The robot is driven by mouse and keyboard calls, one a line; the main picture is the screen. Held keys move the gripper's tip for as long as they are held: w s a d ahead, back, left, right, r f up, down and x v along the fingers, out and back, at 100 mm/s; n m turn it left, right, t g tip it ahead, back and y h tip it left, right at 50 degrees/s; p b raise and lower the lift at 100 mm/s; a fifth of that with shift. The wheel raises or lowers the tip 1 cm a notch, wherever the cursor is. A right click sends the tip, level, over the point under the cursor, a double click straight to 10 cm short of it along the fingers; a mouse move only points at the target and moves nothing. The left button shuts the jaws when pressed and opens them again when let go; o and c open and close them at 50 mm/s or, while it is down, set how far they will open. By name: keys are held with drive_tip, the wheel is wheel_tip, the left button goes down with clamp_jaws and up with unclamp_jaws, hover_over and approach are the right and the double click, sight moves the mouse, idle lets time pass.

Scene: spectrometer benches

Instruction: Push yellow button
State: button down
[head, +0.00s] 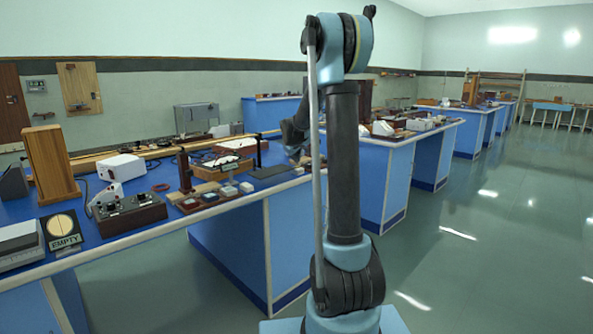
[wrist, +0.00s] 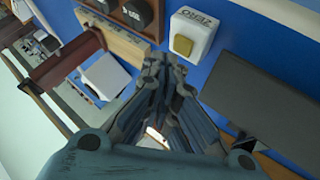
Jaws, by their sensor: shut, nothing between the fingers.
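The yellow button (wrist: 183,45) is a small square on a white block (wrist: 203,30) marked ZERO, at the upper middle of the wrist view. The block sits on the blue bench top (wrist: 248,60). My gripper (wrist: 166,68) is shut and empty, its fingertips just below the button in that view. I cannot tell the gap between them. In the head view my gripper (head: 294,152) is partly hidden behind my arm, above the right end of the near bench (head: 272,199). The yellow button cannot be made out clearly there.
A dark flat plate (wrist: 265,105) lies right of the white block in the wrist view. A wooden board with dark knobs (wrist: 138,12) is to its left. In the head view, a control box (head: 130,212) and an EMPTY sign (head: 63,241) stand further left. The floor at right is clear.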

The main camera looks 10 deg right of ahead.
drive_tip(key=shift+r, duration=2.5)
drive_tip(key=s+d+f+m+g, duration=0.1)
drive_tip(key=s+m+g, duration=0.1)
drive_tip(key=s, duration=1.3)
drive_tip(key=s+d+f+m+g, duration=0.1)
drive_tip(key=s+f, duration=0.1)
drive_tip(key=s, duration=1.3)
drive_tip(key=s+f+m+g, duration=0.1)
drive_tip(key=s+f, duration=0.3)
drive_tip(key=s, duration=0.5)
drive_tip(key=s+f+m+g+y, duration=0.1)
drive_tip(key=s+f, duration=0.4)
drive_tip(key=s, duration=0.3)
drive_tip(key=s+a+f+m+g+y, duration=0.1)
drive_tip(key=s+f, duration=0.4)
drive_tip(key=s, duration=0.4)
drive_tip(key=shift+s+g, duration=0.35)
drive_tip(key=shift+g, duration=0.05)
drive_tip(key=shift+w+a, duration=0.1)
